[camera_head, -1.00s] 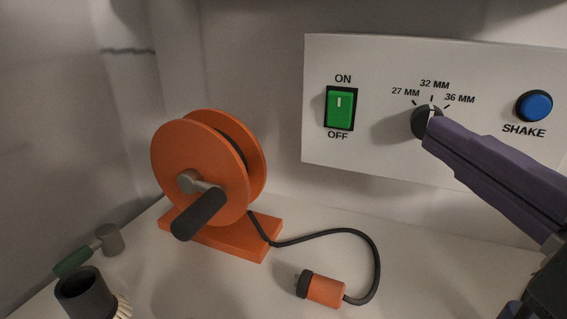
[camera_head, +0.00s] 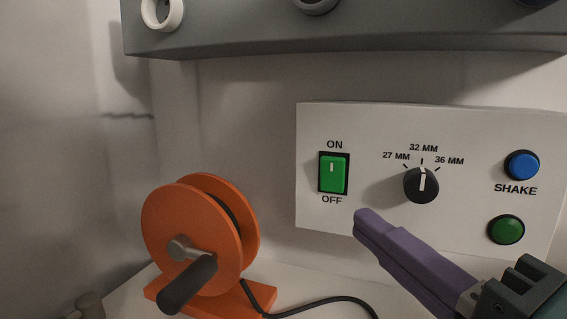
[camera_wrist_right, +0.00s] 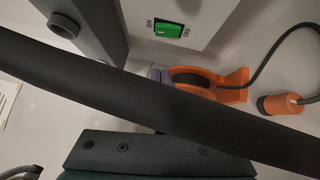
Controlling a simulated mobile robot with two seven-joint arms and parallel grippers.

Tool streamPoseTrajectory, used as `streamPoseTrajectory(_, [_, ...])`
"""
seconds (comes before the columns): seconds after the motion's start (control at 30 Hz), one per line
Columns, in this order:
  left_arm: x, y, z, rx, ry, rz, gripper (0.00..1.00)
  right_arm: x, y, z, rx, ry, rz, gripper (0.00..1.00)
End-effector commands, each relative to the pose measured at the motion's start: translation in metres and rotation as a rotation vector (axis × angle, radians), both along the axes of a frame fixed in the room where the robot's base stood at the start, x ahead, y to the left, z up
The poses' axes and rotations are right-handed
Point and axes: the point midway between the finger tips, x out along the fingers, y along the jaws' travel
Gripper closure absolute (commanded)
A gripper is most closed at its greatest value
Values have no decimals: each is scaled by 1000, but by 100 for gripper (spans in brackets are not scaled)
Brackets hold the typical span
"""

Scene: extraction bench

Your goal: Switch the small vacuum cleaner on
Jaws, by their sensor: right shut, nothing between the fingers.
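The white control panel (camera_head: 460,125) is on the back wall. Its green rocker switch (camera_head: 334,174) is at the left, between the words ON and OFF; I cannot tell which end is pressed in. The switch also shows in the right wrist view (camera_wrist_right: 169,30). The black dial (camera_head: 421,184) has its white mark pointing up, near 32 MM. My right gripper (camera_head: 363,220), with purple fingers, is shut and empty, with its tips just below and right of the switch in the head view. My left gripper is out of view. No vacuum cleaner is clearly recognisable.
A blue SHAKE button (camera_head: 521,165) and a green button (camera_head: 506,229) are at the panel's right. An orange cable reel (camera_head: 190,240) stands left, its orange plug (camera_wrist_right: 280,103) on the bench. A dark grey overhang (camera_head: 230,35) is above. A black band crosses the wrist view.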

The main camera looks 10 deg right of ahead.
Motion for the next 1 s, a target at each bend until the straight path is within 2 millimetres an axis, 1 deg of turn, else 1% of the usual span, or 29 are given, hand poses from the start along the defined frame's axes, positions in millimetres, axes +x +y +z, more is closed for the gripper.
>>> streamPoseTrajectory(0.03, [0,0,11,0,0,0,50,10,2,8,0,-3,-1,100])
streamPoseTrajectory(0.07, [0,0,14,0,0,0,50,16,3,9,0,-3,-1,100])
streamPoseTrajectory(0.2, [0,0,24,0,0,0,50,44,9,11,1,-3,0,100])
streamPoseTrajectory(0.33, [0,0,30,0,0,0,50,67,13,12,-1,-2,0,100])
streamPoseTrajectory(0.4, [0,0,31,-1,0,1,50,76,4,12,-4,-3,0,100])
streamPoseTrajectory(0.5, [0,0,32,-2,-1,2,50,86,-3,13,-3,-2,0,100])
streamPoseTrajectory(0.7, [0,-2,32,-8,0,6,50,95,-9,13,0,0,0,100])
streamPoseTrajectory(1.0, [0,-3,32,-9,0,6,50,95,-10,13,1,0,0,100])
